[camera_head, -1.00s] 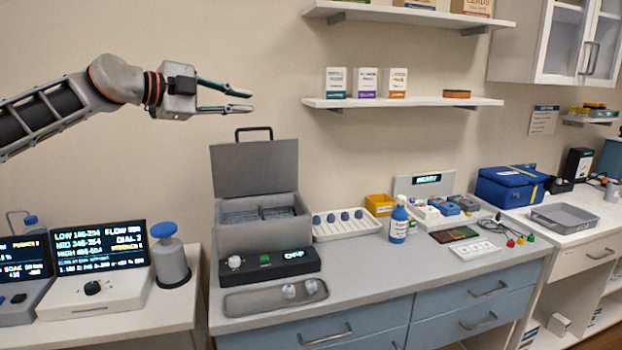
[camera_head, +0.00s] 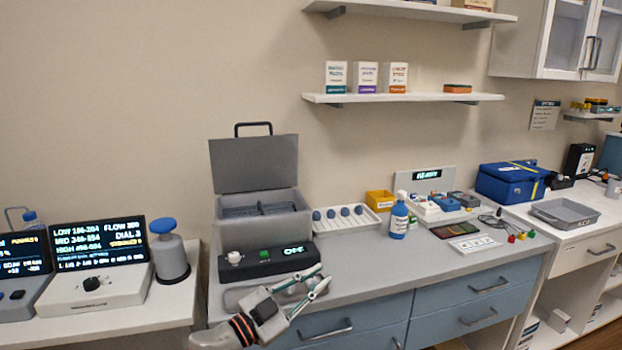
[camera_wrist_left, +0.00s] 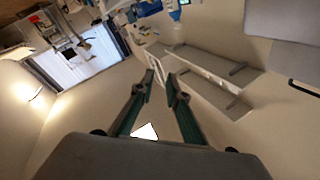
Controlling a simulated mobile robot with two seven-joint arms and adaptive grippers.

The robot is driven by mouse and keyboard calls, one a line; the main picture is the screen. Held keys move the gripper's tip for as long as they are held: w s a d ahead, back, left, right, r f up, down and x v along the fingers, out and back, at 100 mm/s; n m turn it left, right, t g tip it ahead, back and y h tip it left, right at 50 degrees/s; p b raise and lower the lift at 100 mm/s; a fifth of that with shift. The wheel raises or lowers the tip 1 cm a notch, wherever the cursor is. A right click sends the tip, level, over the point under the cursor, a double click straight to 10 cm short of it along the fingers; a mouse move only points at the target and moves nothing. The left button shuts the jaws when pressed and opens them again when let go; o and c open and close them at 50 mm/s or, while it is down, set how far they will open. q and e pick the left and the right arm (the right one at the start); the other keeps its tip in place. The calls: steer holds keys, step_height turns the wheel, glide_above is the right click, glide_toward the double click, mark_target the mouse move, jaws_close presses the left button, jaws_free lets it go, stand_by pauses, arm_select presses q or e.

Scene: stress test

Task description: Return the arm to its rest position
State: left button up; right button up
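My left gripper (camera_head: 322,277) is at the bottom of the head view, low over the front edge of the bench (camera_head: 372,275). It points up and to the right, and its two fingers are apart with nothing between them. In the left wrist view the green-sided fingers (camera_wrist_left: 161,78) also stand apart and empty. The gripper partly hides the grey tray (camera_head: 236,300) in front of the box. My right arm and gripper are not in view.
A grey box with a raised lid (camera_head: 254,165) and a black control unit (camera_head: 268,262) stand behind the gripper. A blue-capped canister (camera_head: 171,258) and a display unit (camera_head: 98,260) are on the left. A blue bottle (camera_head: 398,220) stands to the right.

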arm_select(q)
steer(key=s+a+f+n+t+y, duration=0.1)
steer(key=s+a+f+n+y, duration=0.25)
steer(key=f, duration=0.35)
steer(key=s+a+f+n+y, duration=0.2)
steer(key=s+a+f, duration=0.15)
steer(key=f, duration=0.35)
steer(key=s+a+f+n+t+y, duration=0.1)
steer(key=s+a+f+n+y, duration=0.15)
steer(key=s+f, duration=0.3)
steer(key=s+a+f+n+g+y, duration=0.2)
steer(key=s+a+f, duration=0.3)
steer(key=s+f, duration=0.3)
steer(key=s+a+f+n+g+y, duration=0.1)
steer(key=s+a+f+g+y, duration=0.1)
steer(key=s+a+f, duration=0.4)
steer(key=s+f+y, duration=0.1)
steer(key=s+f, duration=0.1)
steer(key=s, duration=0.3)
steer(key=shift+a+n, duration=0.3)
steer(key=shift+n, duration=0.1)
steer(key=shift+r, duration=0.1)
